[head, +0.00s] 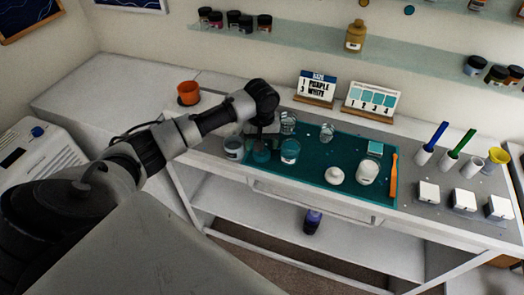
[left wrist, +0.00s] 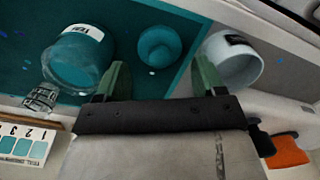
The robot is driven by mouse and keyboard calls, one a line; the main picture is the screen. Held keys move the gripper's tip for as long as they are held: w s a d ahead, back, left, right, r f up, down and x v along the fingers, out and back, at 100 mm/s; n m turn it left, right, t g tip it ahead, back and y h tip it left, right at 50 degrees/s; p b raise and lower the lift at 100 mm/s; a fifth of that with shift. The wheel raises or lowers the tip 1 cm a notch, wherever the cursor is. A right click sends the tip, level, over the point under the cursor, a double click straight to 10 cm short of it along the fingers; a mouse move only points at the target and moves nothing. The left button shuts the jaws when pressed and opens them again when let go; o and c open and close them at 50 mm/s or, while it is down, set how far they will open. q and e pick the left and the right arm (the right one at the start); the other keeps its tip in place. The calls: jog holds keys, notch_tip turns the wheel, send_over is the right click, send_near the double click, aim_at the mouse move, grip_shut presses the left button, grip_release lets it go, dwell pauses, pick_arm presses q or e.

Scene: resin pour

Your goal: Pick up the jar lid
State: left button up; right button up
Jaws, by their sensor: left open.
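A round teal piece with a raised knob, which looks like the jar lid (left wrist: 160,47), lies on the teal mat (head: 318,172). In the left wrist view it is just beyond and between my open left fingertips (left wrist: 160,66), with no visible grip on it. In the head view my left gripper (head: 262,133) points down over the lid (head: 261,156) and partly covers it. A second knobbed piece, white (head: 334,175), lies on the mat's front middle, beside a white jar (head: 367,171). My right gripper is not in view.
A grey-white open container (left wrist: 232,62) stands close to one finger, and a labelled beaker of teal liquid (left wrist: 80,62) close to the other. An orange cup (head: 188,91) is back left.

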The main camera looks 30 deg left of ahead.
aim_at(261, 153)
pick_arm(q)
jog(key=f, duration=0.3)
jog(key=shift+s+d+f+p, duration=0.25)
jog(key=shift+s+d+p, duration=0.05)
jog(key=shift+s+p, duration=0.1)
jog(key=shift+w+f, duration=0.1)
jog(key=shift+f, duration=0.2)
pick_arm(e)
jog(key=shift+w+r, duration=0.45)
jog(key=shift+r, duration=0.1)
pick_arm(q)
jog(key=c, duration=0.6)
jog(key=shift+c, duration=0.2)
